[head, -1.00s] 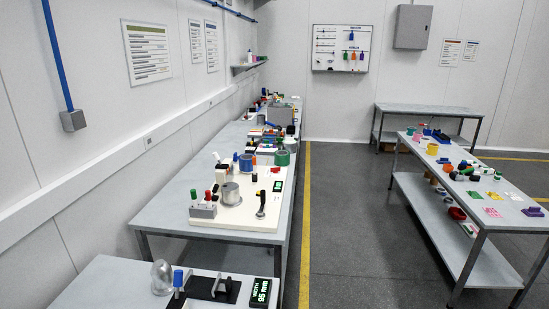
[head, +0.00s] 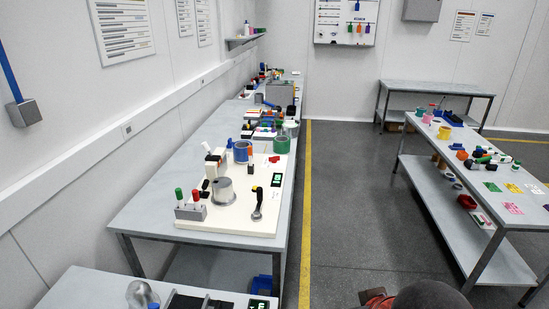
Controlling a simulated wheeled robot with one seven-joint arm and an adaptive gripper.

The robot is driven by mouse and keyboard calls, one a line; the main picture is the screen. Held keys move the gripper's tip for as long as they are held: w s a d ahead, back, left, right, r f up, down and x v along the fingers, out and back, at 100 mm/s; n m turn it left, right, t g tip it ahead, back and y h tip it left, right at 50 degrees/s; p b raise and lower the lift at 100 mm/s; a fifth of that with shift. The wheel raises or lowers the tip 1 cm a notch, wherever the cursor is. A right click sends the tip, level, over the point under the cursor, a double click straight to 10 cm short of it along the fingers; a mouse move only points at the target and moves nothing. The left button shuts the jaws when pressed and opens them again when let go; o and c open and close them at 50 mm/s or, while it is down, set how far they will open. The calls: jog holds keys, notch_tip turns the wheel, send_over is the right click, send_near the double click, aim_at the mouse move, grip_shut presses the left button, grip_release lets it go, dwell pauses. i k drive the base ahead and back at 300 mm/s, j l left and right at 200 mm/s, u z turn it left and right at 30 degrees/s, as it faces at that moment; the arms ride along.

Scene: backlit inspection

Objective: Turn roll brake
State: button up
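No part is plainly marked as the roll brake. A white board (head: 228,229) on the long left bench carries a grey metal cylinder on a round flange (head: 223,192) and, to its right, a black-handled lever (head: 258,205) on a metal foot. The lever stands roughly upright; which way it is set is too small to tell. My gripper is not recognisable in the head view. A dark rounded shape and a reddish-brown piece at the bottom edge, right of centre, are cut off; they may be parts of my arm, well apart from the board.
A grey block with green and red handles (head: 190,210), a blue roll (head: 242,151), a green roll (head: 282,145) and a small green-lit display (head: 276,180) are on this bench. A nearer table (head: 88,289) stands bottom left. A right-hand table (head: 470,196) holds small parts. The aisle floor (head: 345,200) is clear.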

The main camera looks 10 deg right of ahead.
aim_at(273, 160)
jog(key=i+l, duration=0.45)
jog(key=i, duration=0.3)
jog(key=i+l+u, duration=0.1)
jog(key=i+l, duration=0.3)
jog(key=i, duration=0.3)
jog(key=i+l+u, duration=0.1)
jog(key=i+l, duration=0.4)
jog(key=i, duration=0.25)
jog(key=i+l, duration=0.55)
jog(key=i, duration=0.15)
